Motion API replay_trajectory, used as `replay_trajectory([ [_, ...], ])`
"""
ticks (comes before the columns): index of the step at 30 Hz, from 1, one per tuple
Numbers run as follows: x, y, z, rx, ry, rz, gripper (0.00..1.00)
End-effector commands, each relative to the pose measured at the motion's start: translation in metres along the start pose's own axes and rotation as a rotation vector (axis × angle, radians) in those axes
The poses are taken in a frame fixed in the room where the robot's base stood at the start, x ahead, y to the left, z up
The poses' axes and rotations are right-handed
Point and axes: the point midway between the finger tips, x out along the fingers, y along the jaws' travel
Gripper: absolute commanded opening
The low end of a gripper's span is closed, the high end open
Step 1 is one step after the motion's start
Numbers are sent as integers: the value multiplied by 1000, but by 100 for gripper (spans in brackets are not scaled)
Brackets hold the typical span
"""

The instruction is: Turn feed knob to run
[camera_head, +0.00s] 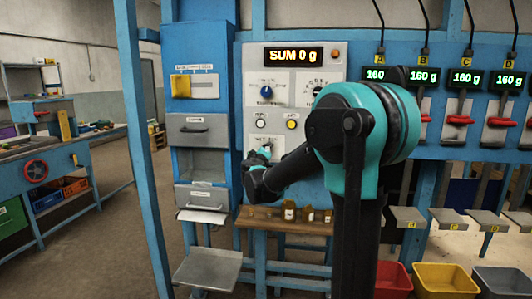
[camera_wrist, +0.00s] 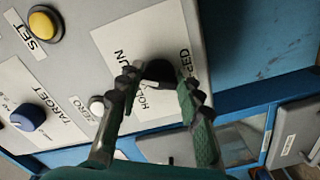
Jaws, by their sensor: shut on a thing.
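The feed knob (camera_wrist: 158,74) is a small black knob on a white plate (camera_wrist: 122,42) lettered FEED, RUN and HOLD in the wrist view. My gripper (camera_wrist: 158,82) has its two ridged fingers on either side of this knob and is shut on it. The fingers hide part of the lettering and I cannot tell which mark the knob points to. In the head view my gripper (camera_head: 262,152) is at the lower left of the grey control panel (camera_head: 252,70). The knob itself cannot be made out there.
A blue target knob (camera_wrist: 26,118), a yellow set button (camera_wrist: 44,24) and a white zero button (camera_wrist: 96,106) sit near the feed plate. The display (camera_head: 294,56) reads SUM 0 g. A wooden shelf (camera_head: 270,222) with small blocks lies below the panel.

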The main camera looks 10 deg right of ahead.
Motion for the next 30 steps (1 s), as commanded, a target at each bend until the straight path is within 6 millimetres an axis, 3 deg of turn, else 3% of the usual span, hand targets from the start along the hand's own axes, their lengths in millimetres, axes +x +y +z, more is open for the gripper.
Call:
replay_trajectory([
  [5, -1, -1, 1, 2, -1, -1, 7],
  [6, -1, -1, 1, 2, -1, -1, 39],
  [10, 0, 0, 0, 1, 0, -1, 55],
  [22, -5, 0, 0, -1, 1, -1, 57],
  [30, -52, -1, 0, 0, 2, -2, 57],
])
